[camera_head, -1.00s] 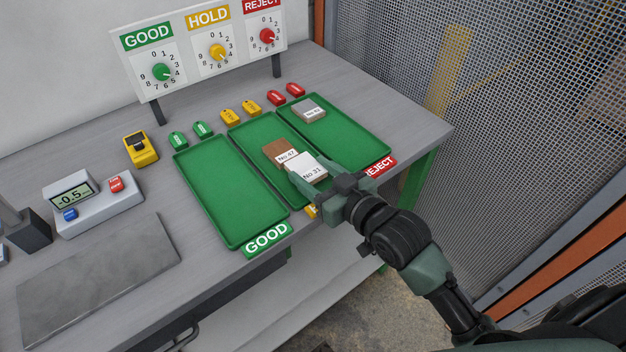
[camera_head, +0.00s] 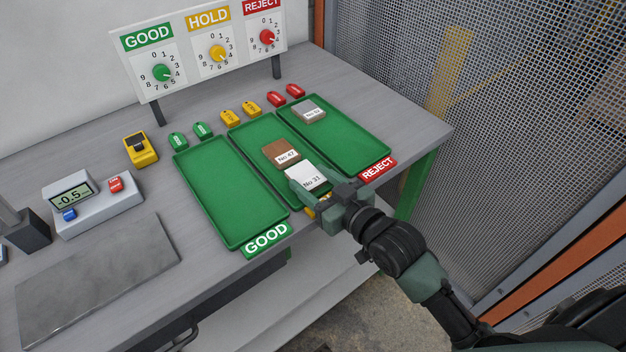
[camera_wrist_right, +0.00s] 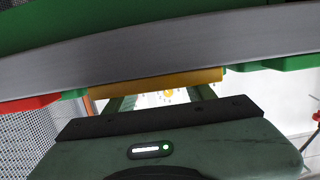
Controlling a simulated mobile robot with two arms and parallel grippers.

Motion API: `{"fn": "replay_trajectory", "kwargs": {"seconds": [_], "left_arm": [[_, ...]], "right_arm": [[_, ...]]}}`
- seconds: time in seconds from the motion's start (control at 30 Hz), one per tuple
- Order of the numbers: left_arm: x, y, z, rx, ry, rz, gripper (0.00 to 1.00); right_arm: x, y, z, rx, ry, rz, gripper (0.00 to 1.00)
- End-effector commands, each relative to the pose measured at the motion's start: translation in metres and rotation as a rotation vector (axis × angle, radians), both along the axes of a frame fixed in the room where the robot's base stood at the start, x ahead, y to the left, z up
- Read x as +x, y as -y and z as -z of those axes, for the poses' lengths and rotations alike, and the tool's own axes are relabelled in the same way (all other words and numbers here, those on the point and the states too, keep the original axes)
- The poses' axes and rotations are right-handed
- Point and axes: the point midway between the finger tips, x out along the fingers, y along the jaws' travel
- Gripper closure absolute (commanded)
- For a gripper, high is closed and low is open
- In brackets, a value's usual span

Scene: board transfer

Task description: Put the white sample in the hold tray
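The white sample (camera_head: 303,173), labelled No.31, is at the front end of the middle green tray (camera_head: 244,127), the hold tray. It sits low and looks level; I cannot tell whether it touches the tray floor. My right gripper (camera_head: 310,186) comes from the front right with its fingers along the sample's sides, shut on it. In the right wrist view the fingers (camera_wrist_right: 163,100) stand apart and the yellow hold label (camera_wrist_right: 155,80) hides their tips. A brown sample (camera_head: 275,150), No.47, lies just behind the white one. My left gripper is not in view.
The good tray (camera_head: 225,190) is left and the reject tray (camera_head: 350,142), with a grey sample (camera_head: 308,106), is right. Coloured markers line the back. A scale display (camera_head: 85,205) and a metal plate (camera_head: 95,285) are at the left. Mesh fencing stands at the right.

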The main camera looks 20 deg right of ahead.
Motion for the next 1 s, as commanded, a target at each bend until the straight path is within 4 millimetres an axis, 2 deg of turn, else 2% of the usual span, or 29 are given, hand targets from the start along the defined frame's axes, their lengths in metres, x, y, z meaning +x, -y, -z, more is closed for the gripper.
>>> {"fn": "replay_trajectory", "kwargs": {"seconds": [0.03, 0.1, 0.33, 0.47, 0.53, 0.8, 1.0], "left_arm": [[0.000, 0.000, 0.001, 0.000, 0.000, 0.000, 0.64], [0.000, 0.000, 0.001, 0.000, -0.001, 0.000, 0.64], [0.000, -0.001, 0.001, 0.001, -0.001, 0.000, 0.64], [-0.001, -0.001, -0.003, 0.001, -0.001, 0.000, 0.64], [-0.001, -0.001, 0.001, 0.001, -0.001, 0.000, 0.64], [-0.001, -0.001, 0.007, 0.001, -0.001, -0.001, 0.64], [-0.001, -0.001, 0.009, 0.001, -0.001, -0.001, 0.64]], "right_arm": [[-0.004, -0.001, 0.017, -0.010, -0.038, -0.002, 0.24], [-0.004, -0.001, 0.018, -0.010, -0.039, -0.003, 0.24], [-0.004, -0.002, 0.016, -0.010, -0.039, -0.005, 0.24], [-0.004, -0.002, 0.003, -0.010, -0.037, -0.006, 0.24], [-0.017, 0.003, 0.005, -0.012, -0.040, -0.005, 0.24], [-0.073, 0.025, -0.010, -0.010, -0.036, -0.002, 0.24], [-0.101, 0.035, -0.020, -0.008, -0.028, -0.002, 0.24]]}}
